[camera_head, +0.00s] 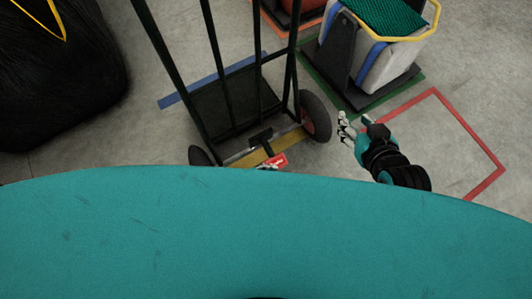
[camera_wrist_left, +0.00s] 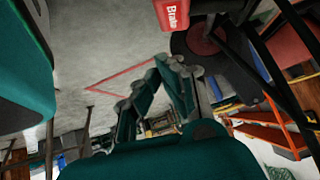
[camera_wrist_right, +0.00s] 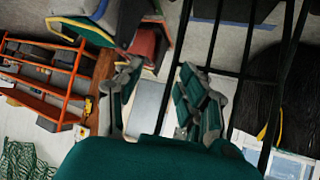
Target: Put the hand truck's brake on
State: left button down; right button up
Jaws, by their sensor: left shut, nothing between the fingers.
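The black hand truck (camera_head: 225,110) stands upright on the concrete in the head view. Its red brake pedal (camera_head: 276,161), lettered "Brake", is at the end of a black lever by the yellow axle bar. The pedal also shows at the top of the left wrist view (camera_wrist_left: 172,15). My left gripper (camera_wrist_left: 165,72) is shut and empty, below the pedal in that picture and apart from it; in the head view my teal body mostly hides it. My right gripper (camera_head: 346,128) is open and empty, right of the truck's right wheel (camera_head: 315,116).
A black bulky bag (camera_head: 60,75) stands at the left. A grey bin with green netting (camera_head: 385,45) stands on a dark base at the upper right. Red floor tape (camera_head: 470,120) marks bare floor at the right. Orange shelving (camera_wrist_right: 40,75) shows in the right wrist view.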

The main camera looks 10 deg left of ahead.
pick_arm(q)
jog(key=v, duration=0.2)
jog(key=shift+s+r+p, duration=0.2)
jog(key=shift+s+p, duration=0.05)
jog(key=shift+p, duration=0.15)
pick_arm(e)
jog(key=s+f+g, duration=0.1)
jog(key=s+d+f+g, duration=0.1)
jog(key=s, duration=0.1)
jog(key=s+f+g, duration=0.1)
jog(key=shift+s+d+f+h, duration=0.15)
jog(key=shift+s+d+h, duration=0.15)
jog(key=shift+d+h, duration=0.1)
